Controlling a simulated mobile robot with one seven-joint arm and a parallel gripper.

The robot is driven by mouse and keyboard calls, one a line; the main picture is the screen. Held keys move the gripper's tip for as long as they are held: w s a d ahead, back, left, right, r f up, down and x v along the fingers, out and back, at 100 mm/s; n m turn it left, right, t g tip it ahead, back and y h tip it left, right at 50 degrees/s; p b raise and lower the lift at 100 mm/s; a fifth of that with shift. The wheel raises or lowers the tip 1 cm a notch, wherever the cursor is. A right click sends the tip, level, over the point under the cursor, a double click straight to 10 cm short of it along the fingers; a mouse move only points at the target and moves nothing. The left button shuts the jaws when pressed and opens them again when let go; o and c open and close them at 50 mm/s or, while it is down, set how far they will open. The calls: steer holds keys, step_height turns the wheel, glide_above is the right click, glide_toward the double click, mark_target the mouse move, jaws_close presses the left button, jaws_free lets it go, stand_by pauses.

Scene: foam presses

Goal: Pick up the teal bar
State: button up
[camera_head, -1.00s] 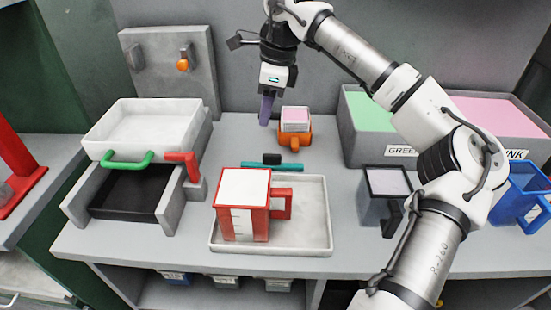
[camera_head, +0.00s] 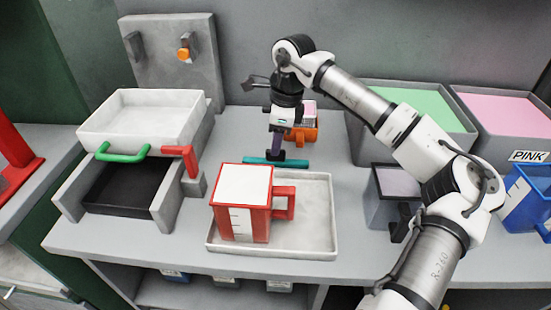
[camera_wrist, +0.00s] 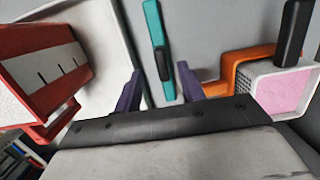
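The teal bar (camera_head: 262,161) lies on the grey worktop just behind the white tray, lengthwise left to right. In the wrist view the teal bar (camera_wrist: 153,20) has a black grip (camera_wrist: 162,64) at its middle. My gripper (camera_head: 277,154) points down over the bar and hides part of it in the head view. In the wrist view my gripper (camera_wrist: 160,84) has its two purple fingers apart, with the bar showing between them. I see no contact between fingers and bar. The exact height above it is hard to tell.
A red measuring cup (camera_head: 240,202) stands in the white tray (camera_head: 312,240) in front. An orange-handled cup (camera_head: 303,134) with pink contents is close behind the bar. A grey cup (camera_head: 386,198) stands to the right. A press (camera_head: 110,190) with a white tray is on the left.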

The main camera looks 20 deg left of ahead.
mark_target(276, 158)
steer(key=f+p, duration=0.1)
steer(key=f, duration=0.3)
steer(key=shift+a+f, duration=0.1)
steer(key=shift+a, duration=0.1)
steer(key=shift+c, duration=0.4)
jaws_close()
